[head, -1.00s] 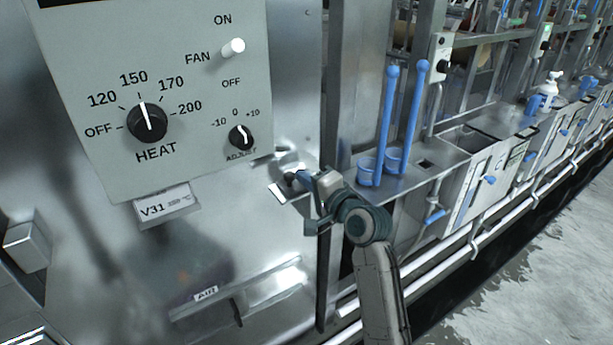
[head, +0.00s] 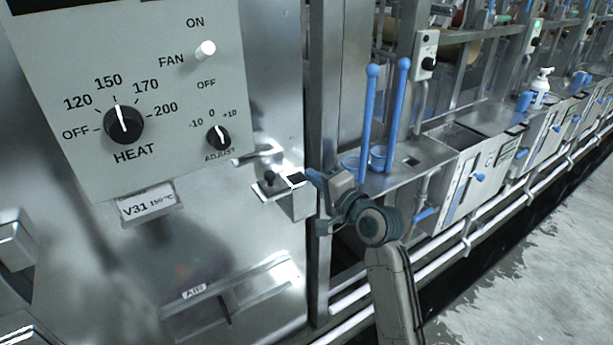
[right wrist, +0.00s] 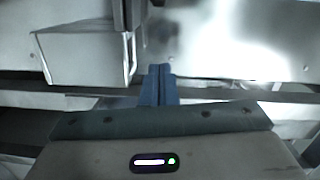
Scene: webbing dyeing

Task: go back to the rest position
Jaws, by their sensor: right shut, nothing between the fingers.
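My right gripper (head: 313,176) is shut and empty, with its blue fingers closed together. Its arm comes up from the bottom of the head view. The fingertips are close to a small steel box (head: 293,200) with a small black knob on the machine front; I cannot tell whether they touch. In the right wrist view the shut blue fingers (right wrist: 158,82) point at bare steel, with a box-shaped steel part (right wrist: 85,57) to their left. My left gripper is not in view.
A grey control panel (head: 60,60) has a heat knob (head: 123,124) pointing near 150, a fan switch (head: 203,50) and an adjust knob (head: 218,137). Blue-handled tools (head: 370,115) stand beyond my gripper. Open floor (head: 530,260) lies at the right.

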